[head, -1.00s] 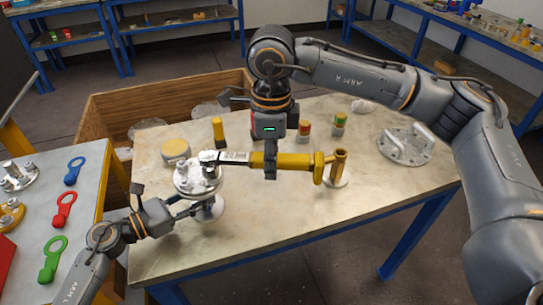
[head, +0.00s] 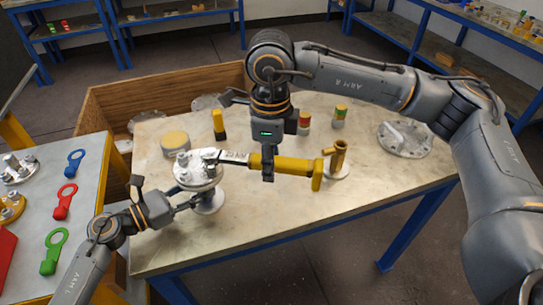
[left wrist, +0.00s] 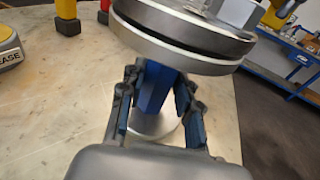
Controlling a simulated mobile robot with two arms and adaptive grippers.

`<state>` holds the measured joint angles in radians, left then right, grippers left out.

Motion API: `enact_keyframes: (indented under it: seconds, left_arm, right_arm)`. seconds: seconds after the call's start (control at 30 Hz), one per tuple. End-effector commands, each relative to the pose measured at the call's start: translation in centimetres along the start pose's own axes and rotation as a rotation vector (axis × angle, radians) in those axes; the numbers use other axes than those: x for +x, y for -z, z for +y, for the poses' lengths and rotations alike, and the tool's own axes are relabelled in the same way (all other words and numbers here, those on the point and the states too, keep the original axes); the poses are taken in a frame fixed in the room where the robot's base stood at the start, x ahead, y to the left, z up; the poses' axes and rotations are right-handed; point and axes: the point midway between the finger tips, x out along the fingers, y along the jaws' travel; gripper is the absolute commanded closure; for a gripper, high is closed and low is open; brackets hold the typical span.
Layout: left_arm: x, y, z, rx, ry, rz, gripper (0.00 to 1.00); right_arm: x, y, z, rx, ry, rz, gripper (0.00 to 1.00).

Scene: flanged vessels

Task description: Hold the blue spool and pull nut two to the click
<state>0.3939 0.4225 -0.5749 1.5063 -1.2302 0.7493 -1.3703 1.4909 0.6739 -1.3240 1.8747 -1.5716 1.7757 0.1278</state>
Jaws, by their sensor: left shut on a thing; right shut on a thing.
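The spool (left wrist: 155,85) shows as a blue upright body under a round metal flange (left wrist: 180,45) in the left wrist view. My left gripper (left wrist: 158,98) is shut around it, a finger on each side. In the head view the flange (head: 196,180) carries several nuts and bolts; which is nut two I cannot tell. My right gripper (head: 267,172) is shut on a yellow-handled wrench (head: 298,166). The wrench's silver head lies over the flange at a nut (head: 210,155), which it partly hides. The wrench lies nearly level, its handle pointing right.
A yellow-lidded tin (head: 174,141), a yellow-and-black bottle (head: 218,124) and small canisters (head: 304,122) stand behind. A round plate (head: 404,138) lies at right. The table's front is clear.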

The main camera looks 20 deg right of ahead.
Motion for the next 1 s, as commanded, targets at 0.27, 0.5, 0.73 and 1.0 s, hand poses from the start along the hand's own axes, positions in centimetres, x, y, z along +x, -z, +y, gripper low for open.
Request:
enact_keyframes:
  seconds: [0.27, 0.5, 0.73, 1.0]
  left_arm:
    - [-0.1, -0.1, 0.1, 0.001, -0.004, -0.001, 0.92]
    - [-0.1, -0.1, 0.1, 0.001, -0.004, -0.001, 0.92]
    - [-0.1, -0.1, 0.1, 0.001, -0.003, -0.001, 0.92]
    - [0.0, -0.1, 0.1, 0.001, -0.003, -0.001, 0.49]
  right_arm:
    - [-0.9, -0.1, 0.3, 0.028, 0.002, -0.003, 1.00]
    - [-3.5, -0.1, 0.2, 0.028, 0.002, -0.003, 1.00]
    - [-5.1, 0.0, 0.3, 0.026, 0.001, -0.002, 1.00]
    - [-5.1, 0.0, 0.3, 0.026, 0.001, -0.002, 1.00]
